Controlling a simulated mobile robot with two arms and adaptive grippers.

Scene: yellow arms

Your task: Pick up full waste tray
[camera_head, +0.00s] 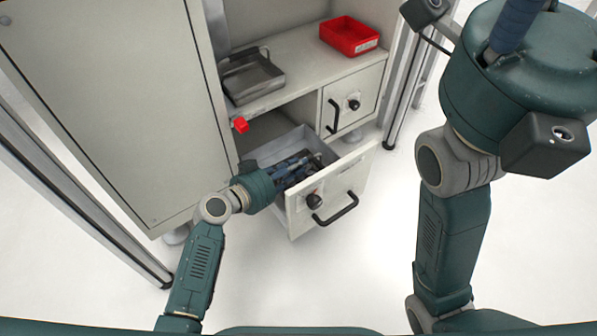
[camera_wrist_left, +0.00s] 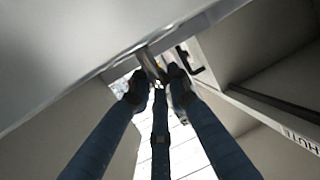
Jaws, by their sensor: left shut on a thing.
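My left gripper (camera_head: 312,163) reaches down into the open drawer (camera_head: 347,165) in the head view. In the left wrist view its blue fingers (camera_wrist_left: 156,88) are shut on a narrow grey metal part (camera_wrist_left: 149,64), which looks like a tray handle. The rest of that tray is hidden or too unclear to make out. Another grey metal tray (camera_head: 252,78) with a raised handle sits on the shelf above the drawer. My right gripper (camera_head: 515,22) is raised close to the head camera at the upper right, with its fingertips out of the picture.
A red bin (camera_head: 349,36) stands on the shelf (camera_head: 300,60) at the back. Metal posts stand on both sides; the white floor in front is clear.

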